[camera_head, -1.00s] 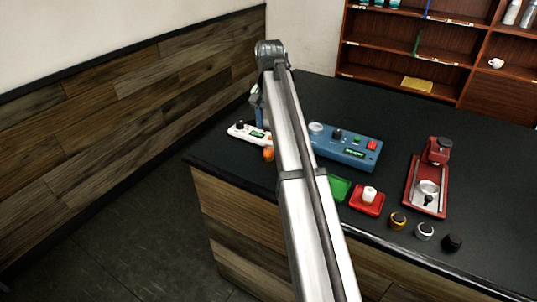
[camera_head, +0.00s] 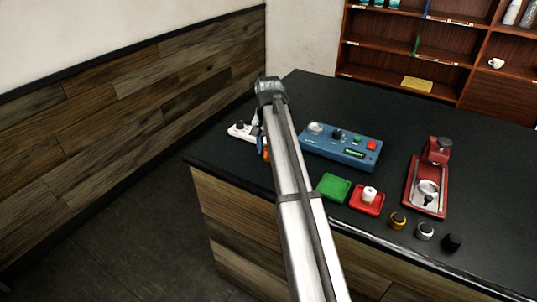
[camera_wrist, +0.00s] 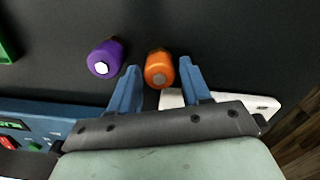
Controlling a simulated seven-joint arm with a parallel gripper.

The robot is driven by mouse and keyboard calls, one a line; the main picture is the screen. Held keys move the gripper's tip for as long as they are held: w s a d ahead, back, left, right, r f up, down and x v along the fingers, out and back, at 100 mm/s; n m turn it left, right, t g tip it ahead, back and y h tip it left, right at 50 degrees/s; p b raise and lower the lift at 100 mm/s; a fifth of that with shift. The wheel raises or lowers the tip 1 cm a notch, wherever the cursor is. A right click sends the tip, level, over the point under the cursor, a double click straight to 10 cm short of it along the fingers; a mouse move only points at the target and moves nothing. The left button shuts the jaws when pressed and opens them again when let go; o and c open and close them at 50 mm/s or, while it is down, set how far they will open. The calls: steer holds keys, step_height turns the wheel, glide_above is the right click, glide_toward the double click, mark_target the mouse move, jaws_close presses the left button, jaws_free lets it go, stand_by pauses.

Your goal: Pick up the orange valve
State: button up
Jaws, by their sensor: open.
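The orange valve (camera_wrist: 160,68) stands on the black counter in the wrist view, between the tips of my gripper's two blue fingers. My gripper (camera_wrist: 158,75) is open, and I see no clear contact between either finger and the valve. In the head view a sliver of the orange valve (camera_head: 266,153) shows beside my arm, which hides most of it and most of the gripper.
A white device (camera_head: 243,131) and a blue control box (camera_head: 342,146) lie close by. A green tray (camera_head: 333,187), a red tray (camera_head: 367,200) with a white piece, several knobs and a red machine (camera_head: 428,185) are further right. The counter edge is near.

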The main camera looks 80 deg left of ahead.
steer(key=shift+c, duration=0.3)
jaws_close()
steer(key=shift+r, duration=0.15)
step_height(320, 180, up, 8)
steer(key=shift+a+r, duration=0.1)
steer(key=shift+r, duration=0.15)
steer(key=w+a+r, duration=0.1)
steer(key=w+a, duration=0.2)
steer(key=w, duration=0.6)
steer(key=w+a+r, duration=0.1)
steer(key=w+a, duration=0.2)
steer(key=w, duration=0.6)
steer(key=shift+w, duration=0.35)
